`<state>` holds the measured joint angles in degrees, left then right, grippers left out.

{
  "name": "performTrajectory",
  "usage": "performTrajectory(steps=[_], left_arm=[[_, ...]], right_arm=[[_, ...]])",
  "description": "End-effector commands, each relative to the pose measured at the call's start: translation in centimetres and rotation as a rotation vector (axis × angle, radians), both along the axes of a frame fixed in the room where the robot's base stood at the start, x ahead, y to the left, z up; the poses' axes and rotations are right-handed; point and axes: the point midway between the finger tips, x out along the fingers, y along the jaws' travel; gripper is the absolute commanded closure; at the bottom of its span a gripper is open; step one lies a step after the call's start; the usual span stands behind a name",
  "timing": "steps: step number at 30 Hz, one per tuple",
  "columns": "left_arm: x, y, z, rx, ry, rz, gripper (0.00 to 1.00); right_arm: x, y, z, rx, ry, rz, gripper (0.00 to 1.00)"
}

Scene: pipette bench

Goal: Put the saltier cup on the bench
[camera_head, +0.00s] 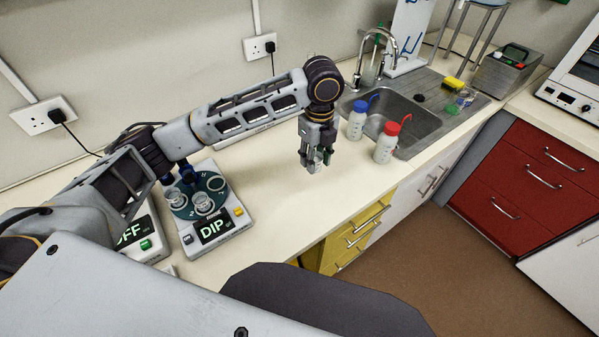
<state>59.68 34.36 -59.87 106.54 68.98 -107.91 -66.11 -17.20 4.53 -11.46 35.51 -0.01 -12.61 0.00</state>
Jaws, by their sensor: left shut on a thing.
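My left gripper (312,163) is at the centre, pointing down over the bench top (275,200). It is shut on a small clear cup (316,157), which its fingers partly hide. I cannot tell whether the cup touches the bench. A white device (218,245) with a "DIP" display stands to the left. Its round teal plate (184,210) holds a clear cup (203,203) at the front and what looks like another at the left. A ring at the right of the plate looks empty. My right gripper is out of view.
A second white device (148,222) reading "OFF" is partly hidden by my arm. A blue-capped bottle (357,123) and a red-capped bottle (386,147) stand right of the gripper, by the sink (413,121). Bench between the DIP device and gripper is clear.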

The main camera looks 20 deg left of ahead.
Motion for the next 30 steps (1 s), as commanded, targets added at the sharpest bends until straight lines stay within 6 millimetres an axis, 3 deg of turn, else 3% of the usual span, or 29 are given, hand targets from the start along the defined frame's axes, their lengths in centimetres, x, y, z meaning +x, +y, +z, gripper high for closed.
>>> performTrajectory(steps=[15,30], left_arm=[[0.04,-0.01,0.00,-0.004,-0.003,-0.240,0.90],[0.03,-0.01,-0.34,-0.005,-0.004,-0.251,0.90]], right_arm=[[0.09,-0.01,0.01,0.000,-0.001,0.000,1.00],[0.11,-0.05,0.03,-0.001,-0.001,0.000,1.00]])
